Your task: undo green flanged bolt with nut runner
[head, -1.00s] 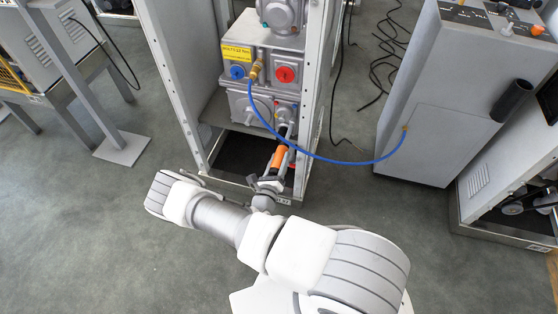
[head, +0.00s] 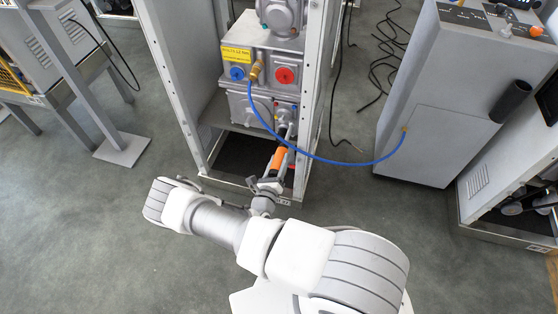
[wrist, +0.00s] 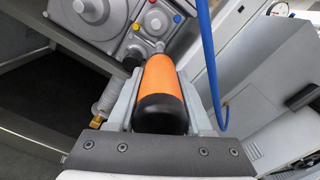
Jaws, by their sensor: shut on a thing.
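The nut runner has an orange body (head: 278,158) with a black rear end, which shows close up in the wrist view (wrist: 160,88). My gripper (head: 270,181) is shut around it, one finger on each side. The tool points up and away, its grey front end at the lower housing (head: 249,105) in the frame. Yellow, red and blue bolts show on that housing in the wrist view. I make out no green flanged bolt; the tool may hide it. Whether the tool's tip touches a bolt cannot be told.
A blue hose (head: 330,161) runs from a brass fitting (head: 256,70) past the tool to the grey cabinet (head: 436,110) at right. Upright frame posts (head: 318,100) flank the housing. Black cables lie on the floor behind. Floor left of the arm is clear.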

